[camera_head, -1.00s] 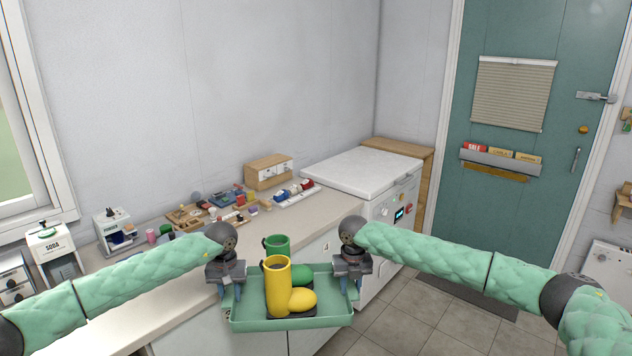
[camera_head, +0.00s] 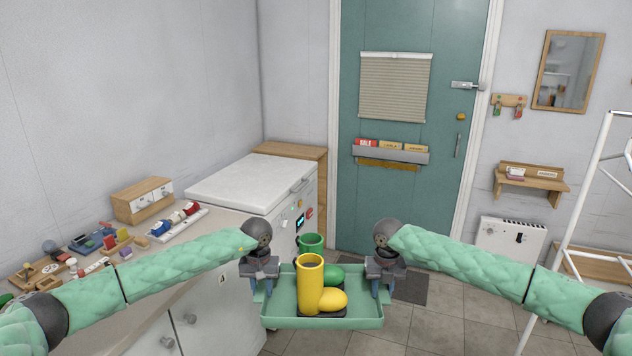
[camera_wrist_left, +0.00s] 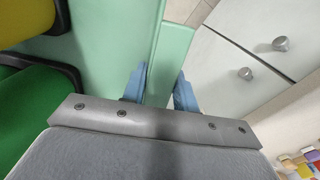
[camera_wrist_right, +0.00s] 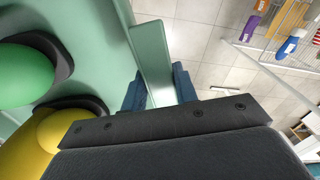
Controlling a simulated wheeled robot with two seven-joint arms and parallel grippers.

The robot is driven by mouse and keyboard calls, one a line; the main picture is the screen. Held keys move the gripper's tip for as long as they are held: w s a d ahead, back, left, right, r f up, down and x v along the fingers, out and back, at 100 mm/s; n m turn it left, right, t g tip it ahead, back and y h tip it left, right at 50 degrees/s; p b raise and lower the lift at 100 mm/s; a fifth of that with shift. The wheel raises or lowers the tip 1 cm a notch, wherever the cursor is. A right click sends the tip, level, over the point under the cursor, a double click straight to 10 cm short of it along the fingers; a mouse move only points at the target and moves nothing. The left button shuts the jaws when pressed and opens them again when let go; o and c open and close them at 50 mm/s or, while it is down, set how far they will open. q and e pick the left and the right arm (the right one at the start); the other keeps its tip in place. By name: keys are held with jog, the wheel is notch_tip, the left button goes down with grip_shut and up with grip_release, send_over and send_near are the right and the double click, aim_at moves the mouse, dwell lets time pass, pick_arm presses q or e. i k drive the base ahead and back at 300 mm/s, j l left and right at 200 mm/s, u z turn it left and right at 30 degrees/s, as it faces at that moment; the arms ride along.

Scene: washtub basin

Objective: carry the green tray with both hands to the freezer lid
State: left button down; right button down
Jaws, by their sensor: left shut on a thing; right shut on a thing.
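The green tray (camera_head: 322,323) hangs level in the air between my two grippers, in front of the counter and over the floor. A yellow boot (camera_head: 311,282) and a green boot (camera_head: 311,243) stand upright on it. My left gripper (camera_head: 260,286) is shut on the tray's left wall; the left wrist view shows its blue fingers on both sides of the wall (camera_wrist_left: 172,60). My right gripper (camera_head: 379,286) is shut on the right wall, which also shows in the right wrist view (camera_wrist_right: 153,60). The white freezer lid (camera_head: 245,182) is shut, ahead and to the left of the tray.
The counter (camera_head: 205,228) on the left holds a wooden drawer box (camera_head: 142,200) and several small items. A teal door (camera_head: 395,205) is straight ahead with a dark mat before it. A white rack (camera_head: 590,190) stands at the right. The freezer lid's top is clear.

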aim_at(261, 175)
jog(key=i+z, duration=0.15)
jog(key=i, duration=1.65)
jog(key=i+u, duration=0.15)
jog(key=i, duration=0.75)
jog(key=i+u, duration=0.8)
jog(key=i, duration=0.2)
